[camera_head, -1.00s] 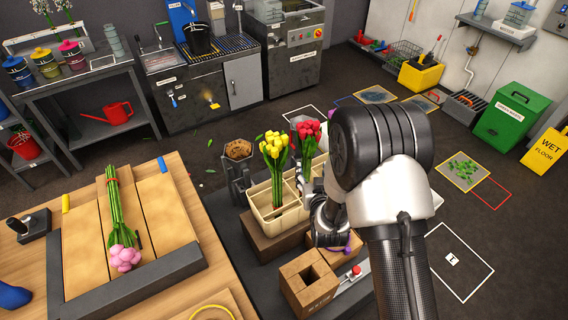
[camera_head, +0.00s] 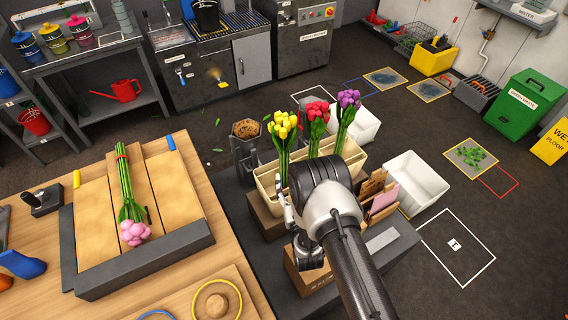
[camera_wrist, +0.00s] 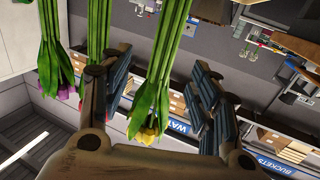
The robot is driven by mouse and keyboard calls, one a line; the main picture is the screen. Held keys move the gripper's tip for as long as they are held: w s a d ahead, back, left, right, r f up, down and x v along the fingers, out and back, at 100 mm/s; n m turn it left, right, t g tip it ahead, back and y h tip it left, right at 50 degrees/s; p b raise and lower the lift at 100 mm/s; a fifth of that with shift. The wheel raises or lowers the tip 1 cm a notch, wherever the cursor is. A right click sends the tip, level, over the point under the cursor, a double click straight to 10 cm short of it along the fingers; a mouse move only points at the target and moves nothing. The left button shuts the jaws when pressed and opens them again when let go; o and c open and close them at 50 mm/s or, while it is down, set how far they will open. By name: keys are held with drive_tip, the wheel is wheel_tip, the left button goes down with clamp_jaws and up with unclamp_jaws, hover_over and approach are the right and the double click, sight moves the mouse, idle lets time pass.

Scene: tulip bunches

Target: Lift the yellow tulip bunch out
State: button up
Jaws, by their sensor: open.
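The yellow tulip bunch (camera_head: 283,128) stands upright in a beige divided crate (camera_head: 268,190), in its left part. Red (camera_head: 317,112) and purple (camera_head: 348,98) bunches stand to its right in the same crate. My gripper (camera_wrist: 162,98) is open in the wrist view. The yellow blooms (camera_wrist: 145,134) and their green stems show between its two fingers, nearer the left one; I cannot tell whether they touch. In the head view my arm hides most of the gripper and the lower stems. Purple blooms (camera_wrist: 66,93) hang outside the left finger.
The red and purple bunches stand close on one side of the gripper. White bins (camera_head: 418,180) stand right of the crate. A pink tulip bunch (camera_head: 133,232) lies on a wooden board on the workbench at left. A dark holder (camera_head: 247,150) stands behind the crate.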

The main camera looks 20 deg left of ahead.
sight(284, 116)
drive_tip(key=b+x, duration=0.1)
drive_tip(key=x, duration=0.3)
drive_tip(key=b+x, duration=0.1)
drive_tip(key=x, duration=0.3)
drive_tip(key=shift+a+f, duration=0.1)
drive_tip(key=shift+a, duration=0.4)
drive_tip(key=shift+w+a, duration=0.2)
drive_tip(key=shift+w, duration=0.35)
drive_tip(key=shift+c, duration=0.5)
clamp_jaws()
wheel_tip(284, 116, up, 20)
drive_tip(key=p, duration=0.4)
drive_tip(key=shift+p, duration=0.35)
